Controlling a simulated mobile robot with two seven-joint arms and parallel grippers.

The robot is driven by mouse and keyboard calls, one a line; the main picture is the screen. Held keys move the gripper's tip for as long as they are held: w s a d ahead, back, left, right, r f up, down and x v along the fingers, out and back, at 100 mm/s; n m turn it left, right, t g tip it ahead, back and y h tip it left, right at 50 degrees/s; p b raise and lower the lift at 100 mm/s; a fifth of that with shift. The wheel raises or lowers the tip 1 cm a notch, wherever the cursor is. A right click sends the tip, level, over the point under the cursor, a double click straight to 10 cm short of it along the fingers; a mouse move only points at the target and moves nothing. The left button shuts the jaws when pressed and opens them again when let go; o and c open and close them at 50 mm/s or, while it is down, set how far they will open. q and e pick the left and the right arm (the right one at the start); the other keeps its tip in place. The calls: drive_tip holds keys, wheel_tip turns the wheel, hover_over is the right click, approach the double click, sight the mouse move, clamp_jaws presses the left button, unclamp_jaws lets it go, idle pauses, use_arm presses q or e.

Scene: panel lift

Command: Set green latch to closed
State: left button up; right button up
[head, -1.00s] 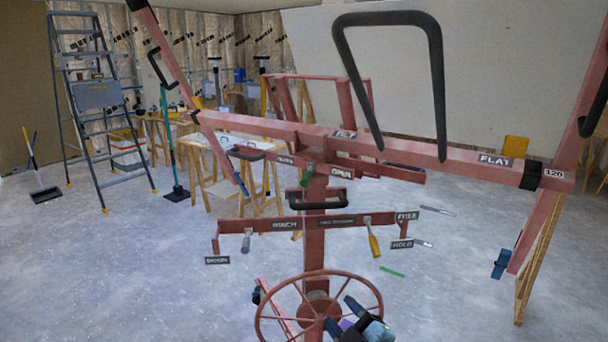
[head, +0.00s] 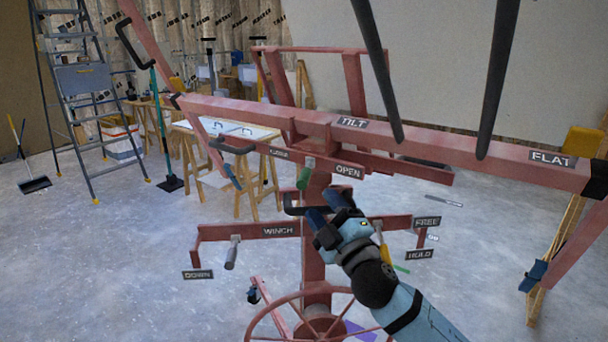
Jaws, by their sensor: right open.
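The green latch (head: 304,178) is a short green handle on the red mast of the panel lift, just under the crossbar. It hangs down between the CLOSE label (head: 279,154) on its left and the OPEN label (head: 348,172) on its right. My right gripper (head: 326,206) is open, with blue fingers pointing up and to the left. It is a little below and to the right of the latch in the picture, in front of the mast and a black handle (head: 293,210). I cannot tell its depth gap to the latch. My left gripper is out of view.
The red crossbar (head: 240,112) spans above, with black uprights (head: 495,80) rising from it. A grey winch lever (head: 232,252) hangs at left; a yellow handle (head: 383,248) is partly behind my arm. The red wheel (head: 262,318) is below.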

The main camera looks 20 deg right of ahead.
sight(304, 178)
drive_tip(key=p+x, duration=0.1)
drive_tip(key=x, duration=0.7)
drive_tip(key=shift+w, duration=0.25)
clamp_jaws()
